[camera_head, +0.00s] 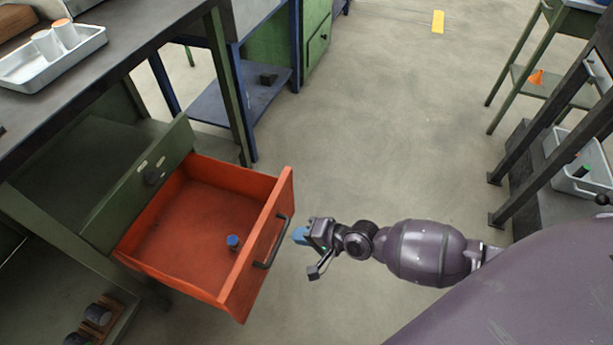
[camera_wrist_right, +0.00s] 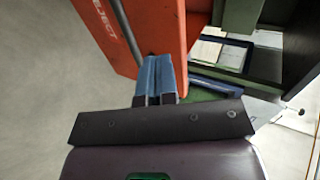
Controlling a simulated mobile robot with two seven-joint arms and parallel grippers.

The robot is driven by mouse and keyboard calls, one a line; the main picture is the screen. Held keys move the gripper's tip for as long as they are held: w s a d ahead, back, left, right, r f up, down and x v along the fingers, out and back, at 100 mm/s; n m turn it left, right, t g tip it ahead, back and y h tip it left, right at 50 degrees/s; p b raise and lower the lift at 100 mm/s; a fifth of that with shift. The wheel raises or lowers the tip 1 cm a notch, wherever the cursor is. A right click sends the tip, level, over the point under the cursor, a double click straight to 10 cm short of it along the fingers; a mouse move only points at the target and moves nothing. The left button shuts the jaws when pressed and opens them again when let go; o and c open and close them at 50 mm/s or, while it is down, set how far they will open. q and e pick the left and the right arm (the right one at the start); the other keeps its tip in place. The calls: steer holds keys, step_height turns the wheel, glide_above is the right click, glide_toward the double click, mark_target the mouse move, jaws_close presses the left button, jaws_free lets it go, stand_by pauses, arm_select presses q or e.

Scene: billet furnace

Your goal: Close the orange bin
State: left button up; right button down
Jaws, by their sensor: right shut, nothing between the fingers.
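The orange bin (camera_head: 192,268) is a drawer-like box pulled out from under the green bench at the left of the head view. Its front panel has a dark bar handle (camera_head: 270,243). A small blue-topped cylinder (camera_head: 233,242) stands inside it. My right gripper (camera_head: 299,235) is shut and empty, with blue fingertips close to the outer front face, right of the handle. In the right wrist view the shut blue fingers (camera_wrist_right: 157,75) point at the orange front panel (camera_wrist_right: 150,25), which bears lettering. I cannot tell whether they touch it. My left gripper is not in view.
A green bench frame (camera_head: 150,180) surrounds the bin's opening. A white tray with cups (camera_head: 60,60) sits on the bench top. A grey rack with a white bin (camera_head: 580,165) stands at the right. The floor (camera_head: 390,130) between is clear.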

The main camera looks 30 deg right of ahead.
mark_target(262, 229)
steer(key=x, duration=0.2)
steer(key=b+x, duration=0.1)
steer(key=x, duration=0.2)
steer(key=r+x, duration=0.1)
steer(key=x, duration=0.2)
steer(key=shift+w+a+r, duration=0.1)
steer(key=shift+w+a, duration=0.05)
steer(key=shift+w, duration=0.1)
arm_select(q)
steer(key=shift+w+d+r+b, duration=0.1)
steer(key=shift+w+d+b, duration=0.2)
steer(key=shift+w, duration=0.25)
arm_select(e)
steer(key=shift+w+a, duration=0.4)
steer(key=shift+w, duration=0.05)
steer(key=shift+w, duration=0.1)
